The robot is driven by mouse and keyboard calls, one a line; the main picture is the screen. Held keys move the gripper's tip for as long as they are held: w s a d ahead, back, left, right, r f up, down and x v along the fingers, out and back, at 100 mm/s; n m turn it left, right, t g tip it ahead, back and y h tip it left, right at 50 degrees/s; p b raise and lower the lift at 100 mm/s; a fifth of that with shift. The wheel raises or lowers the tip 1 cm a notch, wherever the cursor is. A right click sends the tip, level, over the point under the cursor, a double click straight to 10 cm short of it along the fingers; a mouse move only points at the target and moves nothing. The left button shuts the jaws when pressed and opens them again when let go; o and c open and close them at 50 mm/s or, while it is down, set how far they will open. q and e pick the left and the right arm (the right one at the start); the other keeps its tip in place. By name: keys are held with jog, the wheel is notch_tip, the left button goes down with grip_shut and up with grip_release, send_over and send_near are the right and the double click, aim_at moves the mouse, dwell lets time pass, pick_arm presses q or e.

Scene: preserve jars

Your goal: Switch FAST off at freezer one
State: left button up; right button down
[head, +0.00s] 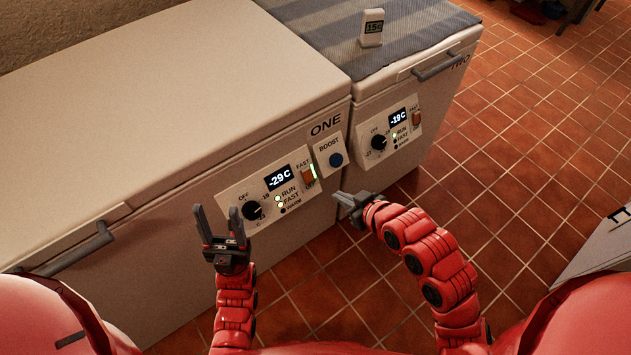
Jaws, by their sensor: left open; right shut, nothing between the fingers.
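Freezer one (150,100) is a white chest freezer with a closed lid, marked ONE. Its control panel (240,199) has a display (279,177) reading -29C and a black dial (253,210). The RUN and FAST lamps look lit; the lamp below them looks dark. An orange FAST switch (308,178) has a lit green strip beside it. My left gripper (218,219) is open and empty in front of the panel's left part, near the dial. My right gripper (340,197) is shut and empty, right of and below the switch, apart from it.

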jog(key=b, duration=0.5)
send_near(309, 181)
jog(key=x, duration=0.7)
jog(key=shift+d, duration=0.1)
jog(key=shift+f+b, duration=0.4)
jog(key=shift+b, duration=0.3)
jog(key=shift+w+r, duration=0.1)
jog(key=shift+r, duration=0.3)
jog(key=shift+r+p, duration=0.65)
jog(key=shift+r, duration=0.1)
